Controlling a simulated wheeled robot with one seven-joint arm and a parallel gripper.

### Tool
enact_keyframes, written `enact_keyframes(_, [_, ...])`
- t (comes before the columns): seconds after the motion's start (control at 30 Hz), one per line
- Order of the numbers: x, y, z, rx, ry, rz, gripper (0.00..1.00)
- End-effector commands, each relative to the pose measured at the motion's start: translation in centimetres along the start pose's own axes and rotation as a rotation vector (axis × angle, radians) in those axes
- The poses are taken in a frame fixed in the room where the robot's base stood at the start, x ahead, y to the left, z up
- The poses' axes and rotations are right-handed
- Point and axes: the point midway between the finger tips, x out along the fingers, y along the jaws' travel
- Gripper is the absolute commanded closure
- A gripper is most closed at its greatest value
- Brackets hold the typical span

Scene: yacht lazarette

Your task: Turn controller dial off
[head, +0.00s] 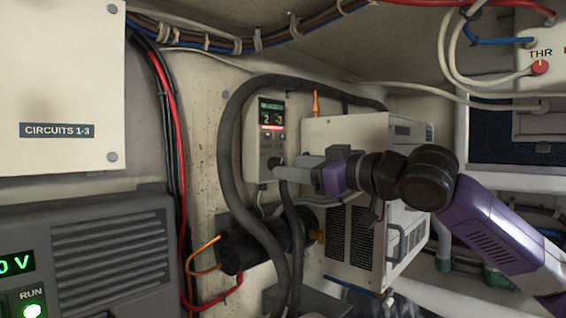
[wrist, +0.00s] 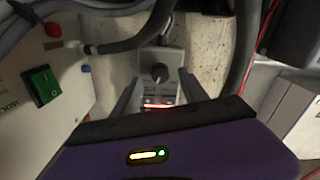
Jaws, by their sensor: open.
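The controller is a pale box (head: 253,135) on the back wall with a small lit display (head: 270,113). Its dark dial (wrist: 160,72) shows in the wrist view on the grey lower face. My gripper (head: 280,173) reaches in from the right in the head view, its fingertips at the controller's lower part. In the wrist view my gripper (wrist: 158,82) is open, with one finger on each side of the dial and visible space between. Whether either finger touches the dial I cannot tell. In the head view the fingers partly cover the dial area.
A thick dark hose (head: 229,150) loops close beside the controller and another runs below it. A white vented unit (head: 350,240) stands right of the controller under my arm. A panel with a green switch (wrist: 42,85) is at left in the wrist view.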

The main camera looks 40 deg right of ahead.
Motion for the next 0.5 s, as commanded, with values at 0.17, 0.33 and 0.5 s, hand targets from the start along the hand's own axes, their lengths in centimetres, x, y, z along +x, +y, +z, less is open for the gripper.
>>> enact_keyframes(0.17, [2.3,0.1,-0.2,0.001,-0.001,0.000,0.49])
enact_keyframes(0.33, [3.2,0.0,0.0,0.000,0.000,0.000,0.49])
enact_keyframes(0.5, [3.3,0.0,0.0,0.000,0.000,0.000,0.49])
